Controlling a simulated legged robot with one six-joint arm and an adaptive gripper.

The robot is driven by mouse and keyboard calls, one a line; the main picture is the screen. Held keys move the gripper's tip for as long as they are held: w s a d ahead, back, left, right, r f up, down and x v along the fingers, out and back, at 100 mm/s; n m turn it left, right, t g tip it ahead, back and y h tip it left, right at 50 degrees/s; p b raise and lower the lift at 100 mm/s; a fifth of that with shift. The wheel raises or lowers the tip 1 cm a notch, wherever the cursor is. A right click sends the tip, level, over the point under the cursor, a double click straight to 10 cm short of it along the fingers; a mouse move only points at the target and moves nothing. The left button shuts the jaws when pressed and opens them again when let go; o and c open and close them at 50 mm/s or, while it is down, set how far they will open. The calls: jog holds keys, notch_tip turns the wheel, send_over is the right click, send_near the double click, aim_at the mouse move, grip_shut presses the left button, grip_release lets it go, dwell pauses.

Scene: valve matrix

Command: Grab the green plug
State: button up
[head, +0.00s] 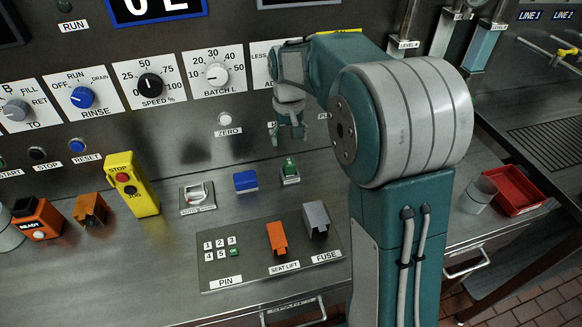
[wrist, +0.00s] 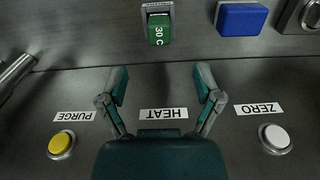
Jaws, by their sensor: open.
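A green plug (head: 290,166) sits upright in a small grey socket on the counter, near the back panel and right of a blue block. In the wrist view the green plug (wrist: 159,30), marked "30 C", is at the top centre, beyond my fingertips. My gripper (head: 290,135) hangs in front of the panel, above the plug and apart from it. In the wrist view my gripper (wrist: 161,75) has its two fingers spread with nothing between them. A second, tiny green piece (head: 234,251) is in the PIN board, in the head view.
The blue block (head: 246,181) and a grey rocker switch (head: 198,195) are left of the plug. In front lies a plate with an orange seat-lift piece (head: 277,240) and a grey fuse piece (head: 317,220). A yellow stop/jog box (head: 132,184) stands further left. Bare counter lies between.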

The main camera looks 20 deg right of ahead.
aim_at(289, 161)
notch_tip(289, 161, down, 9)
jog(key=shift+w+f, duration=0.1)
jog(key=shift+w, duration=0.05)
grip_shut()
dwell(0.4)
